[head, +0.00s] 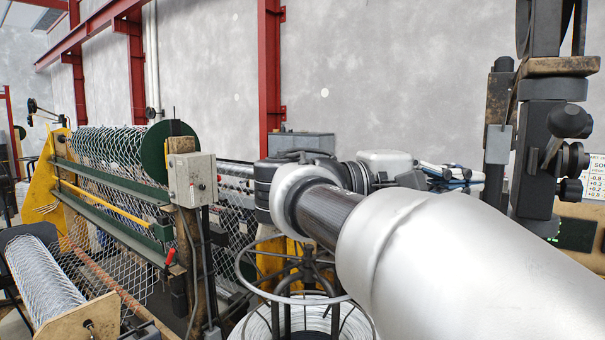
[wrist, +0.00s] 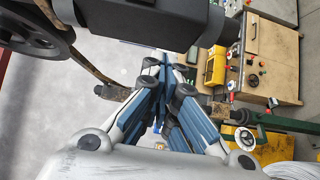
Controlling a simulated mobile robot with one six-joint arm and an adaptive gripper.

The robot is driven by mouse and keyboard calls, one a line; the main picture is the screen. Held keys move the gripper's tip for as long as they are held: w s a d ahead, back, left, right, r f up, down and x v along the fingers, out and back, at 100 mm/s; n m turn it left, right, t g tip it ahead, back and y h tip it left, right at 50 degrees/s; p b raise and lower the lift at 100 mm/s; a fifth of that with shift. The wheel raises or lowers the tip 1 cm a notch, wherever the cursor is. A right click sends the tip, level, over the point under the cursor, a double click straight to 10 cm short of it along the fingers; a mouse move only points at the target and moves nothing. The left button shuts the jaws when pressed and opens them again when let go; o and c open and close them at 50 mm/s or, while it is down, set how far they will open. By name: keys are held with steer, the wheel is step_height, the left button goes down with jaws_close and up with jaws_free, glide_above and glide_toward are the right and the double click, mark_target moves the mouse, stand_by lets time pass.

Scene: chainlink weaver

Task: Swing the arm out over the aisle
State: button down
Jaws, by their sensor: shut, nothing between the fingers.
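My gripper (head: 452,175) shows in the head view beyond my pale arm, at about the height of the machine parts and in front of the grey wall. In the wrist view my gripper (wrist: 165,75) has its blue-grey fingers together, with nothing held between them. The arm hides much of the lower right of the head view. The aisle floor cannot be clearly made out in the head view. A plain grey surface (wrist: 55,105) lies left of the fingers in the wrist view; I cannot tell whether it is floor or wall.
The weaving machine with chain-link mesh (head: 105,145) and a mesh roll (head: 45,270) stand left. A wire reel (head: 300,318) is below my arm. A dark upright machine (head: 545,120) is right of the gripper. The wrist view shows a wooden control cabinet (wrist: 270,55) and a handwheel (wrist: 245,138).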

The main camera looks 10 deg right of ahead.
mark_target(532, 188)
steer(key=s+d, duration=0.2)
steer(key=s, duration=0.1)
steer(key=shift+d, duration=0.2)
steer(key=shift+w, duration=0.1)
steer(key=s+d+b, duration=0.1)
steer(key=s+d, duration=0.2)
steer(key=s, duration=0.1)
steer(key=shift+d+f+b, duration=0.1)
steer(key=shift+d+b, duration=0.15)
steer(key=shift+b, duration=0.15)
steer(key=shift+s, duration=0.2)
steer(key=shift+w, duration=0.2)
steer(key=shift+s, duration=0.1)
